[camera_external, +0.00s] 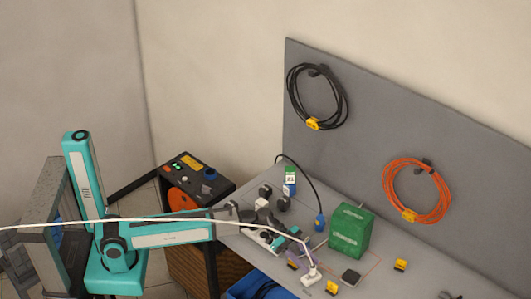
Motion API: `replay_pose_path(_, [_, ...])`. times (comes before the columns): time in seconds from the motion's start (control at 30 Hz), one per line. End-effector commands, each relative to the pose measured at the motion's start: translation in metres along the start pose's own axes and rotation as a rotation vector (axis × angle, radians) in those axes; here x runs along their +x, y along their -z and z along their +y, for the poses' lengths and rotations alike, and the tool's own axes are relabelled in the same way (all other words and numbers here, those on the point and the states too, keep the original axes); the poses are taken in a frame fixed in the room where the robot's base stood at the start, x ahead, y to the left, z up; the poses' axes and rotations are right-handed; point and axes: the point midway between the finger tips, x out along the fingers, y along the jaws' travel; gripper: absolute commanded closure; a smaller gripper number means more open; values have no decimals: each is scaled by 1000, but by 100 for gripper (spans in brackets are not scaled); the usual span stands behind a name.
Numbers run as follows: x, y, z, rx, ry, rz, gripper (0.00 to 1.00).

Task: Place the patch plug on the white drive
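My arm reaches right across the grey bench, and my gripper (297,253) is low over its front part. The fingers are too small to tell whether they are open or shut. A white plug-like piece (311,277) sits just below and right of the gripper, at the end of a white cable (180,221) that crosses the picture from the left edge. A blue plug (320,222) on a black cable stands farther back. I cannot tell for certain which is the patch plug. A small white block (262,204) lies behind my wrist; I cannot tell whether it is the white drive.
A green box (350,231) stands right of the gripper. Yellow pieces (400,264) and a dark square piece (351,277) lie near it. A black control box (197,182) is left of the bench. Black and orange cable coils hang on the grey panel (380,130). The bench's right part is mostly clear.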

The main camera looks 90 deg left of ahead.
Motion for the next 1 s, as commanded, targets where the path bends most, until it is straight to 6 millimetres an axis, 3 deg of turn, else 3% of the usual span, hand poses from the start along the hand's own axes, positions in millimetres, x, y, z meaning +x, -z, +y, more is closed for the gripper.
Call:
replay_pose_path(0.17, [-2,4,0,0,0,0,62])
replay_pose_path(0.8, [-99,1,0,1,3,1,62])
replay_pose_path(1.0, [-117,2,0,0,1,0,62])
